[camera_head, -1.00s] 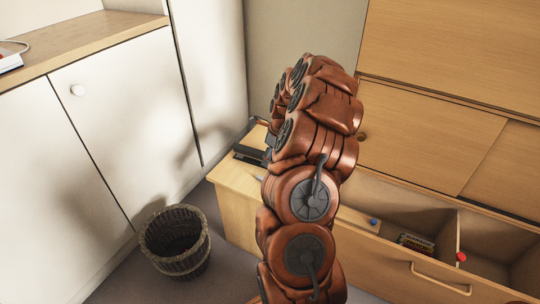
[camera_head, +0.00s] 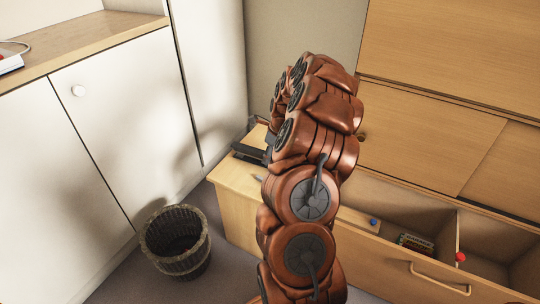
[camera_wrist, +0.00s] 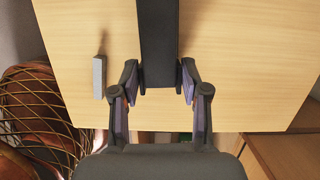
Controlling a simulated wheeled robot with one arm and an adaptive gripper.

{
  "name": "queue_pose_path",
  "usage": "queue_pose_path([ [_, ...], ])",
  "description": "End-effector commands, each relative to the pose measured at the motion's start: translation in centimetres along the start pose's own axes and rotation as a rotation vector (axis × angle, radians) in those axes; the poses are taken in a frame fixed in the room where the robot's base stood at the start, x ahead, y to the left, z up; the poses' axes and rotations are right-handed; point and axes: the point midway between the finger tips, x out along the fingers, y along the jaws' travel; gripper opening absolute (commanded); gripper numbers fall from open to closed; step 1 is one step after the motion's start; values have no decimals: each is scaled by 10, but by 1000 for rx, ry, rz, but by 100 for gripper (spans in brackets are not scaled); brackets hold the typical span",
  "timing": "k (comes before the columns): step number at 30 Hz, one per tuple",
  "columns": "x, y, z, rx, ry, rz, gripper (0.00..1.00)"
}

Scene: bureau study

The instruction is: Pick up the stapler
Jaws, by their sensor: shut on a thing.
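The stapler (camera_wrist: 158,40) is a long black bar in the wrist view, running from the top edge down to between my fingers. My gripper (camera_wrist: 160,84) is shut on its near end, one finger on each side. In the head view the dark stapler (camera_head: 250,153) shows just left of my arm, over the light wooden top at the corner. My fingers are mostly hidden behind my arm there. I cannot tell clearly how far the stapler is above the wood.
A small grey block (camera_wrist: 98,76) lies on the wooden top (camera_wrist: 240,60), left of the stapler. A wicker basket (camera_head: 175,240) stands on the floor. An open drawer (camera_head: 395,262) with small items is at right. White cabinets (camera_head: 120,110) stand at left.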

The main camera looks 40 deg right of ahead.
Motion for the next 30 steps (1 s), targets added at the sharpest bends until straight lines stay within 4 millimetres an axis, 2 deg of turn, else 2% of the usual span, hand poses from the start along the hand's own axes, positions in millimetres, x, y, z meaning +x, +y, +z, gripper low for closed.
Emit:
queue_pose_path([
  [30, -49, 0, 12, 0, 0, -1, 4],
])
